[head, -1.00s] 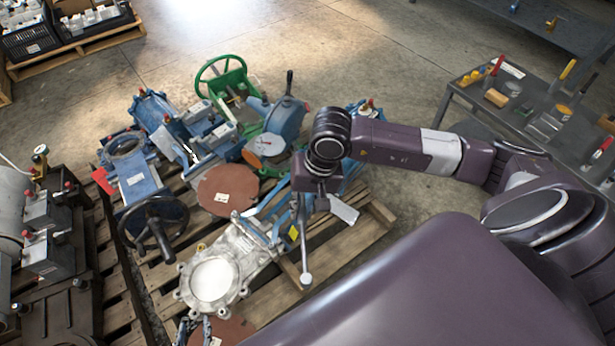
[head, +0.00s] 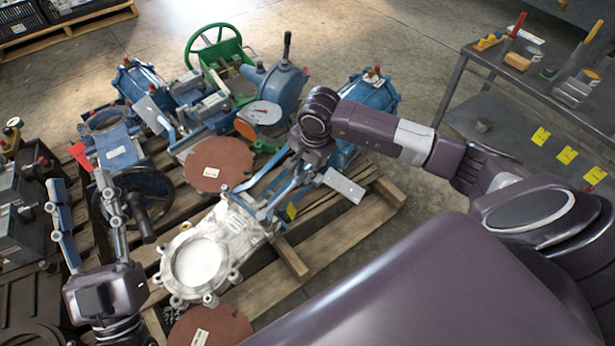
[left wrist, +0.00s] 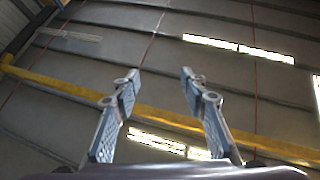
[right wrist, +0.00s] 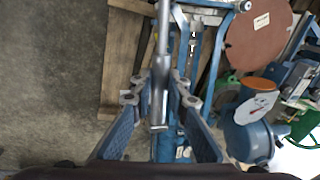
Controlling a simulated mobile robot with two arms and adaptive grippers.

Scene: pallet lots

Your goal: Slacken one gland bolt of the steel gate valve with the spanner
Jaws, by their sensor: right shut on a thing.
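The steel gate valve (head: 222,232) lies on the pallet in the head view, its pale round flange toward me. My right gripper (head: 250,203) is over the valve's far end, beside its stem and gland area. In the right wrist view the right gripper (right wrist: 160,88) is shut on the grey spanner (right wrist: 162,60), whose shank runs up between the fingers. The spanner's working end and the gland bolts cannot be made out. My left gripper (head: 78,178) is open and empty at the left, fingers pointing up; the left wrist view shows its fingers (left wrist: 158,74) apart against the ceiling.
A blue valve with a black handwheel (head: 146,190), a green handwheel valve (head: 213,55) and other blue valves crowd the pallet (head: 340,220). Brown discs (head: 218,165) lie nearby. A metal tool table (head: 480,60) stands at right. Bare floor lies between table and pallet.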

